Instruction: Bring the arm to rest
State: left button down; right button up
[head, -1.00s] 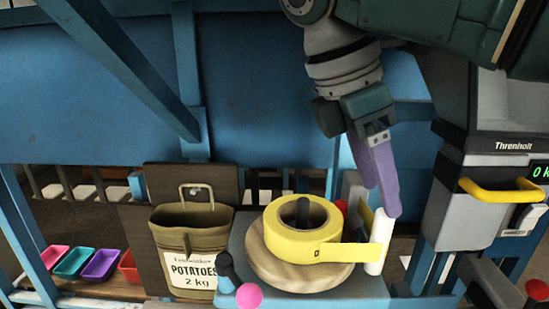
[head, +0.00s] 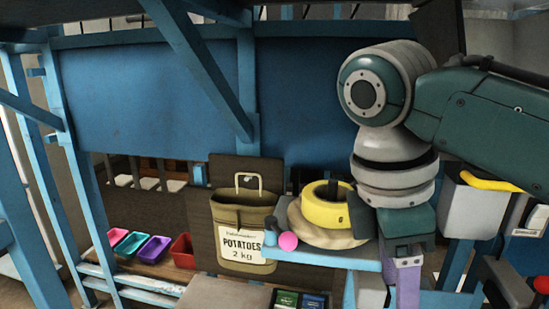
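My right arm comes in from the right. Its gripper (head: 405,284) points down at the lower right, with purple fingers in front of the right end of the blue shelf. The fingers overlap, so the gap between them does not show, and I see nothing held in them. My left gripper is not in view.
A potato sack (head: 242,242) hangs open at the centre. Right of it, a yellow tape roll (head: 322,208) sits on a beige round pad (head: 310,232) on the blue shelf (head: 320,257). A pink ball (head: 288,241) is at the shelf's front. Small bins, including a red bin (head: 182,253), stand at left.

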jog(key=s+a+f+m+t+y, duration=0.1)
jog(key=s+a+f+m+y, duration=0.35)
jog(key=s+f, duration=0.4)
jog(key=s+d+r+m+t+h, duration=0.2)
jog(key=s+d+r+m, duration=0.2)
jog(key=s+d+m, duration=0.7)
notch_tip(320, 180, up, 15)
jog(key=a+p, duration=0.1)
jog(key=p, duration=1.5)
jog(key=shift+s+a+n, duration=0.15)
jog(key=shift+s+n, duration=0.2)
jog(key=shift+s, duration=0.05)
